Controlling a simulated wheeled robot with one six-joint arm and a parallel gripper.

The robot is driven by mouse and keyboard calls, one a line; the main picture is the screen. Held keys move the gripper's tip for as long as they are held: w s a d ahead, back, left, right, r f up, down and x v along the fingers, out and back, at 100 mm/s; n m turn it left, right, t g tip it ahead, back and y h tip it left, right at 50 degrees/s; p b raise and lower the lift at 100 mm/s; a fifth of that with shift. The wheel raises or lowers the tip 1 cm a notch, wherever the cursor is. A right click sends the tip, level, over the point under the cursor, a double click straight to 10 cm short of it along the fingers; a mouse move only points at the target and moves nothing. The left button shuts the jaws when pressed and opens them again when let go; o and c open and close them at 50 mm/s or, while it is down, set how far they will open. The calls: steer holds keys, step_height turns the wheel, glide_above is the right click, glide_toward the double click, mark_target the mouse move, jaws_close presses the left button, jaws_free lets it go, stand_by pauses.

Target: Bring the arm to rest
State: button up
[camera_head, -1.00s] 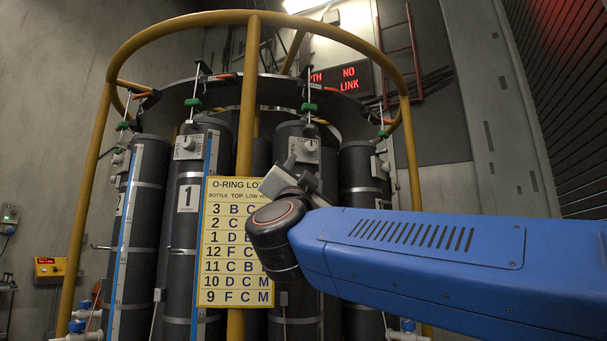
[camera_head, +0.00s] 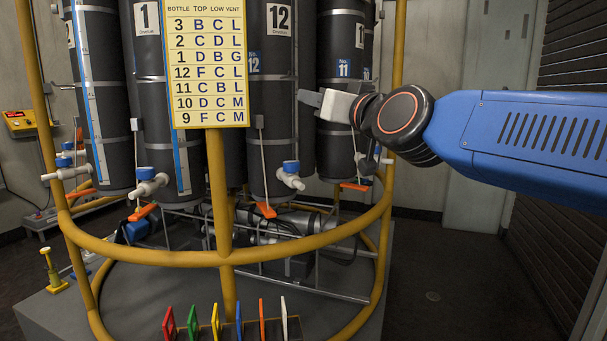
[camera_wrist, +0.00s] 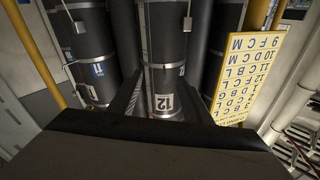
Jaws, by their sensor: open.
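My blue arm (camera_head: 530,135) reaches in from the right edge of the head view, roughly level, with its dark wrist toward the left. My gripper (camera_head: 313,98) points left in front of the bottle marked 12 (camera_head: 280,80), with nothing seen in it. In the wrist view, the dark fingers of my gripper (camera_wrist: 163,98) stand apart, with the upside-down 12 label between them. Whether it is clear of the yellow frame (camera_head: 225,254) in depth is hard to tell, but no contact shows.
The yellow O-ring lot board (camera_head: 208,65) hangs on the frame's middle post. White valves with blue caps (camera_head: 290,175) and orange handles (camera_head: 265,210) sit below the bottles. Several coloured upright tags (camera_head: 215,322) stand at the bottom. Floor at the right (camera_head: 450,280) is clear.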

steer(key=s+d+f+g+h, duration=0.25)
steer(key=d+f, duration=0.25)
steer(key=f, duration=0.4)
steer(key=s+d+f+g+h, duration=0.15)
steer(key=s+d+f, duration=0.25)
steer(key=f, duration=0.5)
steer(key=s+d+f+g+h, duration=0.1)
steer(key=s+d+f+g, duration=0.3)
steer(key=f, duration=0.5)
steer(key=s+d+f+m+g+h, duration=0.1)
steer(key=s+d+f+g, duration=0.1)
steer(key=s+d+f, duration=0.4)
steer(key=s+d+f+m+g+h, duration=0.2)
steer(key=s+d+f, duration=0.4)
steer(key=s+f, duration=0.4)
step_height(320, 180, down, 3)
steer(key=shift+d+r+g+h, duration=0.15)
steer(key=shift+r+g+h, duration=0.05)
steer(key=shift+g+h, duration=0.1)
